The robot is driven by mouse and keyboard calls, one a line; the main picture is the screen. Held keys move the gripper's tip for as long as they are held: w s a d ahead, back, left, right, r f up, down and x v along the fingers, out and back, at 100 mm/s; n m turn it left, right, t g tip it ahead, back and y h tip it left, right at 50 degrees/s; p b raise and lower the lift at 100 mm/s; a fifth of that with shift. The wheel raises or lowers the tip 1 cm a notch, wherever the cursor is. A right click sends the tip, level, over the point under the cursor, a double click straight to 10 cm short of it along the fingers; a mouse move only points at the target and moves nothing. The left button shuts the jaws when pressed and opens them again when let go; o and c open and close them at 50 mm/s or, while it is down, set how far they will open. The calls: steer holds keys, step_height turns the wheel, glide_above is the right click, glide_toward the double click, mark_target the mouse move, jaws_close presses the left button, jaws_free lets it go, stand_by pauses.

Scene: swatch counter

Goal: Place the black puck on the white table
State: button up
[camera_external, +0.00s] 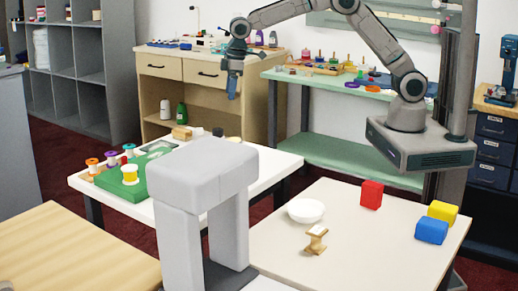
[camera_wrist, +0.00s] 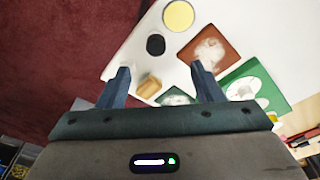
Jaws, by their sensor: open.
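The black puck (camera_wrist: 155,45) lies on the white table (camera_wrist: 150,28) in the wrist view, close to the table's edge. In the external view a small dark piece that looks like the same puck (camera_external: 218,132) shows at the far side of the white table (camera_external: 268,160), partly behind a grey arch. My gripper (camera_wrist: 160,69) is open and empty; the puck appears just beyond the fingertips, apart from them. In the external view my gripper (camera_external: 232,88) hangs well above the far side of the white table.
Near the puck are a yellow disc (camera_wrist: 178,15), a brown square (camera_wrist: 208,48), a wooden block (camera_wrist: 148,85) and green squares (camera_wrist: 252,83). The grey arch (camera_external: 205,178) stands in front. A cream table (camera_external: 370,250) holds a white bowl (camera_external: 306,210) and coloured blocks.

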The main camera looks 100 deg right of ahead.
steer(key=s+a+r, duration=0.2)
steer(key=s+r, duration=0.3)
steer(key=s, duration=0.5)
steer(key=s+a+r, duration=0.2)
steer(key=s+r, duration=0.3)
steer(key=s, duration=0.4)
steer(key=s+a+f, duration=0.1)
steer(key=s, duration=0.9)
steer(key=s+a+f+t, duration=0.1)
steer(key=s+f, duration=0.1)
steer(key=s, duration=0.8)
steer(key=shift+s+f, duration=0.3)
